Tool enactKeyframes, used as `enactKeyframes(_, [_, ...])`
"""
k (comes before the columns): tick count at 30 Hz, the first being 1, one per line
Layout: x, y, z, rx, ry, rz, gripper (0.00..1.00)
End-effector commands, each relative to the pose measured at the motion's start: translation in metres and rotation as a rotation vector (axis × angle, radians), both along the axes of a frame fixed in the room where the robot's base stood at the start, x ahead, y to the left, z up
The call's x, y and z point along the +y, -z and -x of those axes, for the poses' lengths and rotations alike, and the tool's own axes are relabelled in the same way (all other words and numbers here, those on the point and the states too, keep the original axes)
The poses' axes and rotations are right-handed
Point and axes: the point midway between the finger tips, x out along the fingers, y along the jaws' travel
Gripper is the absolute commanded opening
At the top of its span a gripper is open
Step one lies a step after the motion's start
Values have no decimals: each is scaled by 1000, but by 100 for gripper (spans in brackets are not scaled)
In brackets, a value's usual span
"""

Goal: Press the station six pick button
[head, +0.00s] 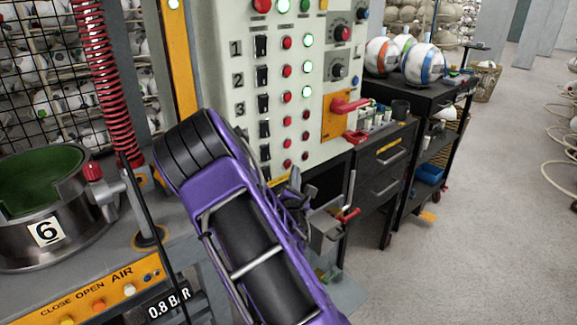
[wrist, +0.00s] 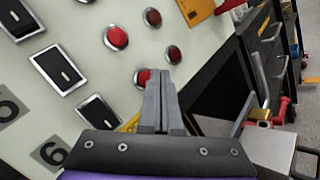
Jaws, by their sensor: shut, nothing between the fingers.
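The pale control panel (head: 225,75) has numbered rows of black rocker switches, red buttons and round lamps. In the wrist view the row marked 6 (wrist: 47,153) has a rocker switch (wrist: 98,115), a red button (wrist: 141,78) and a second round red piece (wrist: 174,53) further right. I cannot read which piece is labelled pick. My gripper (wrist: 157,75) is shut and empty, its fingertips overlapping the right edge of the first red button in the picture. I cannot tell whether they touch it. In the head view my purple arm hides most of the gripper.
Row five's red button (wrist: 115,37) sits just above in the wrist view. A red-handled switch (head: 348,106) on an orange plate is right of the buttons. A black drawer cabinet (head: 385,160) stands right of the panel, and a station drum marked 6 (head: 48,232) at left.

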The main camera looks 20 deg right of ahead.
Motion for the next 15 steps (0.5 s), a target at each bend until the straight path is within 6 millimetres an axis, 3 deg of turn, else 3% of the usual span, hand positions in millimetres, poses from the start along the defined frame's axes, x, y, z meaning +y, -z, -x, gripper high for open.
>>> enactKeyframes(15, [3, 0, -8, 0, 0, 0, 0])
